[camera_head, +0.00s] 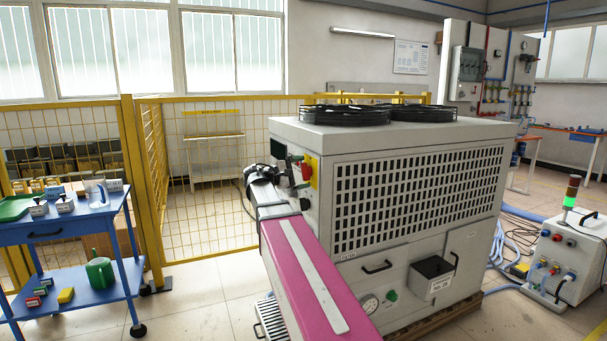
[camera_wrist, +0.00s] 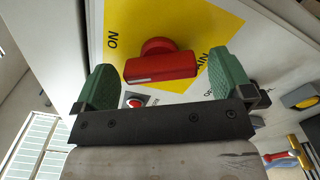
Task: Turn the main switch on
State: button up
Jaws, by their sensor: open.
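The main switch is a red rotary knob (camera_wrist: 160,66) on a yellow plate (camera_wrist: 205,22) with black lettering; "ON" is readable at the plate's left in the wrist view. In the head view, the red knob (camera_head: 307,168) and yellow plate (camera_head: 315,172) are at the near left corner of the large grey machine (camera_head: 405,170). My gripper (camera_wrist: 162,68) is open, with one green finger on either side of the knob's bar. A gap shows at the left finger; contact at the right finger is unclear.
A small red button (camera_wrist: 135,101) sits near the knob, close to the left finger. A blue cart (camera_head: 75,232) and yellow mesh fence (camera_head: 195,165) stand left of the machine. A small white unit with a lit green lamp (camera_head: 569,202) stands at the right.

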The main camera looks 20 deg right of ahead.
jog(key=shift+d, duration=0.5)
jog(key=c, duration=0.9)
jog(key=shift+m, duration=3)
jog(key=o, duration=0.9)
